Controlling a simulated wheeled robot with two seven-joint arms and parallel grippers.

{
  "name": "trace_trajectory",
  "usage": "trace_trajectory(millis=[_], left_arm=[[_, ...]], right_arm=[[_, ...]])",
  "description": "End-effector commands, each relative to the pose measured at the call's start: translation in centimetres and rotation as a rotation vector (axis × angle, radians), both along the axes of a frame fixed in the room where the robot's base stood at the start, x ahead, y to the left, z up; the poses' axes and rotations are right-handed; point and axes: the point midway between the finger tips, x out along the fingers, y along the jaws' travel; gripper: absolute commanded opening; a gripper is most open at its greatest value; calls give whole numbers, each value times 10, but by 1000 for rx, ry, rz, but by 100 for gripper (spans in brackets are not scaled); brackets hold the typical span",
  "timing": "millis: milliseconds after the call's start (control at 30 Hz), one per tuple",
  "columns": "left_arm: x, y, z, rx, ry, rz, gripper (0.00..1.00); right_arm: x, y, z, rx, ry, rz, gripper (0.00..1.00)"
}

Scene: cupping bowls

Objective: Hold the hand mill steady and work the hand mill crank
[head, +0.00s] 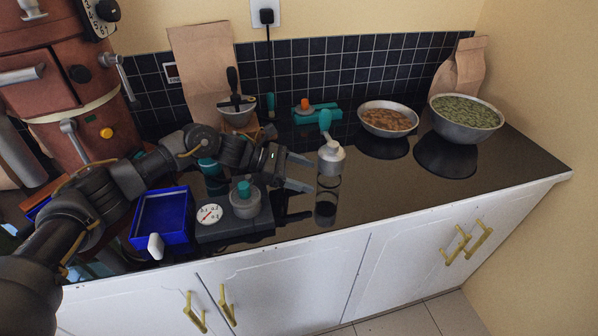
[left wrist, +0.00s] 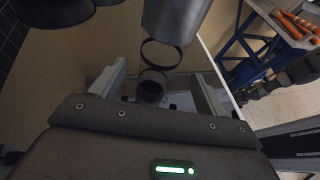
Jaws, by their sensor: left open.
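The hand mill (head: 331,158) is a pale grey metal body standing on the dark glossy counter, with its teal-handled crank (head: 325,121) on top. A dark, glassy round shape lies just below it; I cannot tell whether this is part of it or a reflection. My left gripper (head: 308,200) is open and empty, in front and left of the mill, with its fingers pointing right. In the left wrist view, my open fingers (left wrist: 157,88) show, and a grey metal cylinder (left wrist: 175,20), likely the mill, stands beyond them. My right gripper is not in view.
A black scale (head: 235,228) with a teal-knobbed pot and a blue tray (head: 161,215) sit under and beside my left arm. A bowl of brown pieces (head: 388,118) and a bowl of green beans (head: 465,117) stand to the right. The counter's front right is clear.

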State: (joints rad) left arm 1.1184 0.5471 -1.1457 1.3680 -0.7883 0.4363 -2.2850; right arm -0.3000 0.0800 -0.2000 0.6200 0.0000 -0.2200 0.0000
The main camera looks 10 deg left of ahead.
Motion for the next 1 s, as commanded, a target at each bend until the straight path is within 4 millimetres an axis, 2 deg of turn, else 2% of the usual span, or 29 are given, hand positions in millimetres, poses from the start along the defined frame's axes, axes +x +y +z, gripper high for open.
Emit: trace_trajectory(millis=[333,667,767,1000], left_arm=[[3,-42,-15,-2,1,-2,75],[5,-61,-23,-2,-1,1,75],[5,-61,-23,-2,-1,1,64],[5,-61,-23,-2,0,1,33]], right_arm=[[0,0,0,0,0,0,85],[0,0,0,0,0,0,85],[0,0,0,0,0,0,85],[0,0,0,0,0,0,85]])
